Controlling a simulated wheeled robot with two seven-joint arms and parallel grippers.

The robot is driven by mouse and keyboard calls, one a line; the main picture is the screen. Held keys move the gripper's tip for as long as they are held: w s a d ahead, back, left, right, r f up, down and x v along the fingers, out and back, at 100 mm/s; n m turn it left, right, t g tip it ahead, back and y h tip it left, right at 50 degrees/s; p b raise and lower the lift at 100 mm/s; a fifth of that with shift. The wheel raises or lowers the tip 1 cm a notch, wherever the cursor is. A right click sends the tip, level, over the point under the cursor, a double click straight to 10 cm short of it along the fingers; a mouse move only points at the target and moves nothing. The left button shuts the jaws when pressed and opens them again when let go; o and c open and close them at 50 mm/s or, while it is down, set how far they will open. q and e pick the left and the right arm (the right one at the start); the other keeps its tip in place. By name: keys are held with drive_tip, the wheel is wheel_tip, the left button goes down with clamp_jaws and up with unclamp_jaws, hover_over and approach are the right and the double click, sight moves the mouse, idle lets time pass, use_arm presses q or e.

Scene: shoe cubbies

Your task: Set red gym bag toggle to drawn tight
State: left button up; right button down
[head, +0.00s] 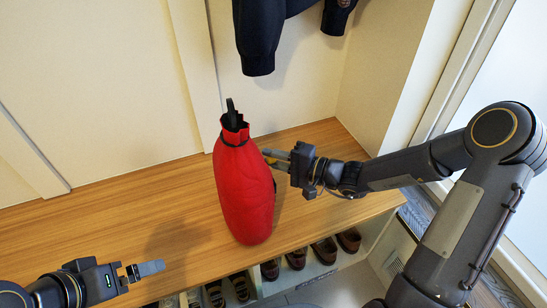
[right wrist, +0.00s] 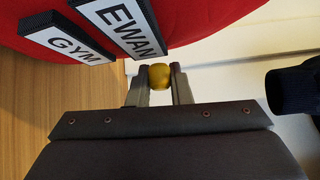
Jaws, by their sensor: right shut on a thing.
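The red gym bag (head: 244,190) stands upright on the wooden bench top, its neck gathered under a dark cord with a black loop above it. In the right wrist view the bag's red side (right wrist: 195,18) shows tags reading GYM and EWAN. My right gripper (head: 272,157) is beside the bag's upper right side. It is shut on a small yellow toggle (right wrist: 160,76), held between the fingertips. The cord's link to the toggle is hidden. My left gripper (head: 148,269) is at the lower left, apart from the bag; its finger gap is unclear.
The wooden bench top (head: 120,215) is clear left of the bag. Several dark shoes (head: 296,258) sit in the cubbies below its front edge. A dark jacket (head: 262,35) hangs above and behind the bag. A wall panel (head: 385,70) stands at the right.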

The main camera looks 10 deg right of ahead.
drive_tip(key=r, duration=0.3)
drive_tip(key=a+r+p, duration=0.1)
drive_tip(key=r, duration=0.2)
drive_tip(key=shift+s+a+r, duration=0.15)
drive_tip(key=shift+a+r, duration=0.05)
drive_tip(key=c, duration=1.3)
unclamp_jaws()
drive_tip(key=shift+f, duration=0.1)
